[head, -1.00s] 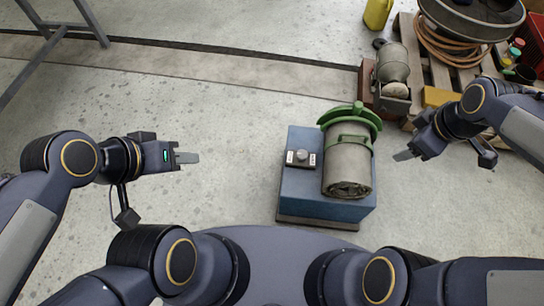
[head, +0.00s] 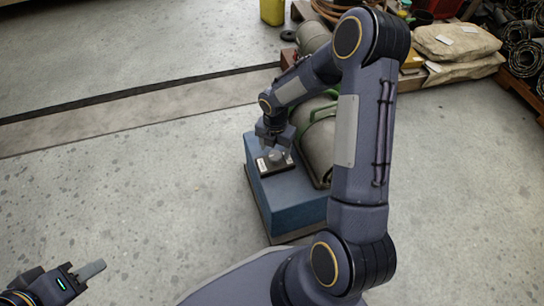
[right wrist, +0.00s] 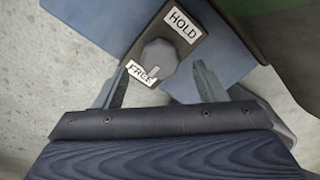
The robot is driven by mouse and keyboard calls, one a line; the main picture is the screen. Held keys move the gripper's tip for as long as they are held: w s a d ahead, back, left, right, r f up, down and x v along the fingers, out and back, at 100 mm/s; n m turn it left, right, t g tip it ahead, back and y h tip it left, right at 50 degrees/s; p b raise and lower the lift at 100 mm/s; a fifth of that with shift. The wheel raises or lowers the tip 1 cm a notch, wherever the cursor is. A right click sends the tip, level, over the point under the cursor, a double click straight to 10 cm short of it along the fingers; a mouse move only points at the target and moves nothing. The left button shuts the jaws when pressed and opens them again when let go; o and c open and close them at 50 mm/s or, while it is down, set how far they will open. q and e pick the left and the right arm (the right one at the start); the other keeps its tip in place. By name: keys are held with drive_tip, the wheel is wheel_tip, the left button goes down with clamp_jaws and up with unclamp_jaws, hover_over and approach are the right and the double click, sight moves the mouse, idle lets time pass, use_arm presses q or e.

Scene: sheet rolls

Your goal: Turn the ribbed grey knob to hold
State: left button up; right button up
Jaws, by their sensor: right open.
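The grey knob (right wrist: 158,55) sits on a dark plate (right wrist: 205,52) between a HOLD label (right wrist: 183,25) and a FREE label (right wrist: 142,73). A small pale mark shows on its near side, by the FREE label. In the head view the knob (head: 273,156) is on the blue box (head: 290,202). My right gripper (right wrist: 161,67) is open, its fingers either side of the knob's near edge; I see no contact. In the head view my right gripper (head: 275,140) is just above the knob. My left gripper (head: 92,271) is at lower left, away from the box; its finger gap is unclear.
Sacks (head: 455,40) and a yellow container (head: 272,10) stand at the back. The floor to the left is clear.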

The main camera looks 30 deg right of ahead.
sight(275, 155)
drive_tip(key=shift+f+b, duration=0.5)
drive_tip(key=shift+f, duration=1.1)
drive_tip(key=shift+c, duration=0.3)
drive_tip(key=c, duration=0.9)
